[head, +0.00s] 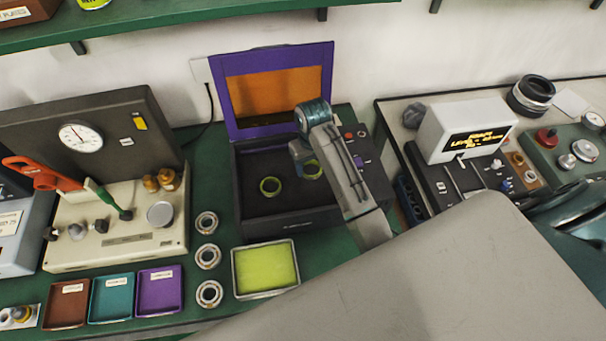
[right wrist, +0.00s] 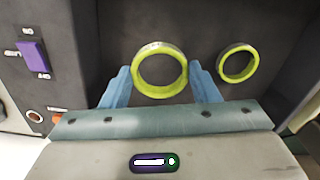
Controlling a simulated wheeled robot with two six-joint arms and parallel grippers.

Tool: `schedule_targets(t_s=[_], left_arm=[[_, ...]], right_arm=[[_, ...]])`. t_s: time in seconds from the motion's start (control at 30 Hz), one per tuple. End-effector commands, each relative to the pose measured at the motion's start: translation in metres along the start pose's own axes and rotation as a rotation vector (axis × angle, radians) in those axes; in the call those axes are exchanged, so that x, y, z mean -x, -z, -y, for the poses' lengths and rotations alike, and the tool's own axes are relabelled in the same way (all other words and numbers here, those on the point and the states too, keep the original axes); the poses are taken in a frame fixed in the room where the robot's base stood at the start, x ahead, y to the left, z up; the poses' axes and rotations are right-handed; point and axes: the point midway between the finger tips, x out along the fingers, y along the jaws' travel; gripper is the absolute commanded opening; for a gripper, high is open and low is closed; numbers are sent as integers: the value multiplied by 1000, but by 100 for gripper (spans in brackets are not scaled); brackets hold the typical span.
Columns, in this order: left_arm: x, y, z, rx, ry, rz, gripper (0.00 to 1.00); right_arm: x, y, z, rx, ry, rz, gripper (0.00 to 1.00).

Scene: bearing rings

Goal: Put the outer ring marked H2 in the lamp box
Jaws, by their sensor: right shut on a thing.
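The lamp box (head: 285,222) is a dark open box with its purple-framed, orange-panelled lid (head: 275,85) raised at the back. My right gripper (head: 308,162) reaches into it from the right and is shut on a yellow-green ring (head: 313,171). In the right wrist view, the blue fingers (right wrist: 161,82) sit on either side of this ring (right wrist: 160,93), over the dark box interior. A second yellow-green ring (head: 270,187) lies on the box floor; it also shows in the right wrist view (right wrist: 238,78). No H2 mark is readable on either ring. My left gripper is not in view.
A bright yellow-green tray (head: 266,270) stands in front of the box. Several metal bearings (head: 208,257) stand in a column to its left. Brown, teal and purple trays (head: 159,290) lie farther left. A grey display device (head: 466,130) stands on the right table.

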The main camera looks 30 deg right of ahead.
Motion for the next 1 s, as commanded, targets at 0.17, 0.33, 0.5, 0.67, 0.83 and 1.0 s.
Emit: schedule_targets(t_s=[0.17, 0.33, 0.5, 0.67, 0.83, 1.0], left_arm=[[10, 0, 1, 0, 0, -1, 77], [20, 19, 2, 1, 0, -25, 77], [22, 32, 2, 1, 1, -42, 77], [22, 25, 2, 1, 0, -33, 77], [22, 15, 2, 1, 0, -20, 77], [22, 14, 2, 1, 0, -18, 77]], right_arm=[[-14, 0, 0, 0, 0, -1, 30], [-38, 0, 0, 0, 0, 1, 30], [-54, 1, 0, 0, 0, -3, 30], [-55, 1, 0, 0, 0, -4, 30], [-58, 1, 0, 0, 0, -3, 30], [-58, 1, 0, 0, 0, -3, 77]])
